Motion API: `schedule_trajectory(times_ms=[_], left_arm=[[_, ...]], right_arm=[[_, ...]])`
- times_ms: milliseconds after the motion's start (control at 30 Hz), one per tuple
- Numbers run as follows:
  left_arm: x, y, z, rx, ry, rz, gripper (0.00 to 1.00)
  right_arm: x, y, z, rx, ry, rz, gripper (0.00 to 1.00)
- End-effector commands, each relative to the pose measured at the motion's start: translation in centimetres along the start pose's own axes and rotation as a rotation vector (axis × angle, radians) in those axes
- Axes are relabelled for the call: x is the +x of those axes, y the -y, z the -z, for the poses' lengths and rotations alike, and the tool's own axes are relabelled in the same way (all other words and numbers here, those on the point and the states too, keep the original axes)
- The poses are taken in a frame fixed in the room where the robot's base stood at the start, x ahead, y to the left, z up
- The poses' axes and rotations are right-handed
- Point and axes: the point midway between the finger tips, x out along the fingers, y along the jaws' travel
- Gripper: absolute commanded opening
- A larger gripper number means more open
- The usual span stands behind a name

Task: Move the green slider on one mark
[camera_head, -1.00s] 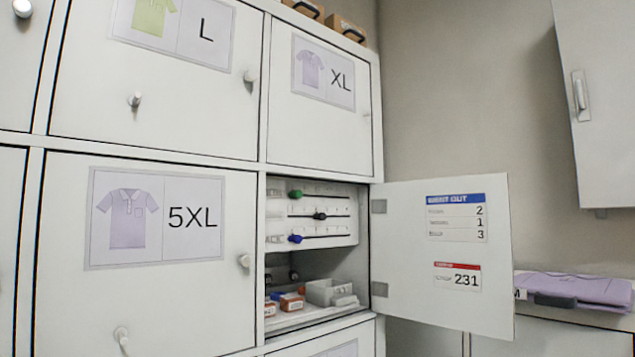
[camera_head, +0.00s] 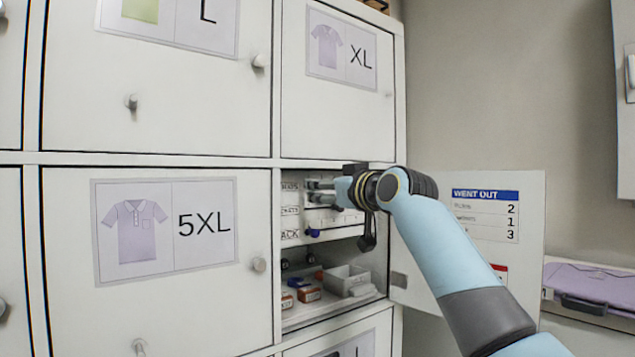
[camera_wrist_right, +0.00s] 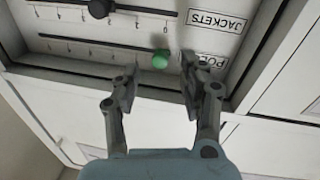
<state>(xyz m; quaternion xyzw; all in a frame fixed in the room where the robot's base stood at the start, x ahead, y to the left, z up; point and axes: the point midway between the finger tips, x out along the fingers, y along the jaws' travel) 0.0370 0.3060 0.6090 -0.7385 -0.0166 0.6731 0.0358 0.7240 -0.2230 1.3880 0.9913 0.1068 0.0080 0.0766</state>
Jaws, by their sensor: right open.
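The green slider (camera_wrist_right: 160,60) shows in the right wrist view as a round knob on its slot, near the low, label end of a numbered scale. That view is turned upside down, and the exact mark under the knob is hard to read. My right gripper (camera_wrist_right: 163,84) is open, with its two fingers on either side of the knob and a little short of it, apparently not touching. In the head view my right gripper (camera_head: 320,190) reaches into the open compartment in front of the slider panel and hides the green knob. My left gripper is out of view.
A black slider (camera_wrist_right: 99,8) sits on the neighbouring slot. A blue slider (camera_head: 314,232) shows below my gripper. Small boxes (camera_head: 308,294) and a grey tray (camera_head: 345,278) stand on the compartment floor. The open door (camera_head: 525,245) stands to the right, behind my arm.

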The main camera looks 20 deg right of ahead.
Motion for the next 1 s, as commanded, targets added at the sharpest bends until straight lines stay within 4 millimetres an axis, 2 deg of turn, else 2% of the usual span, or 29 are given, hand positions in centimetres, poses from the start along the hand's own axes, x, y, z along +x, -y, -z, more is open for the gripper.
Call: schedule_trajectory(times_ms=[100,233,600,933,1000], left_arm=[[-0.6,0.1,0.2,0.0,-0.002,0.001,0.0],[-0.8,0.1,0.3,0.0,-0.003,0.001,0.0],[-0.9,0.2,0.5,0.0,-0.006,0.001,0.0],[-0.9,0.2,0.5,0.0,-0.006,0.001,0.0],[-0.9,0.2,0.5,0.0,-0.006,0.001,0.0]], right_arm=[[1.9,0.0,0.1,0.001,0.001,0.0,0.43],[3.2,0.0,0.1,0.001,0.001,0.001,0.43],[3.8,0.0,-0.1,0.0,0.0,0.0,0.43],[3.7,0.0,-0.1,0.0,0.001,0.0,0.01],[3.7,0.0,-0.1,0.0,0.001,0.0,0.0]])
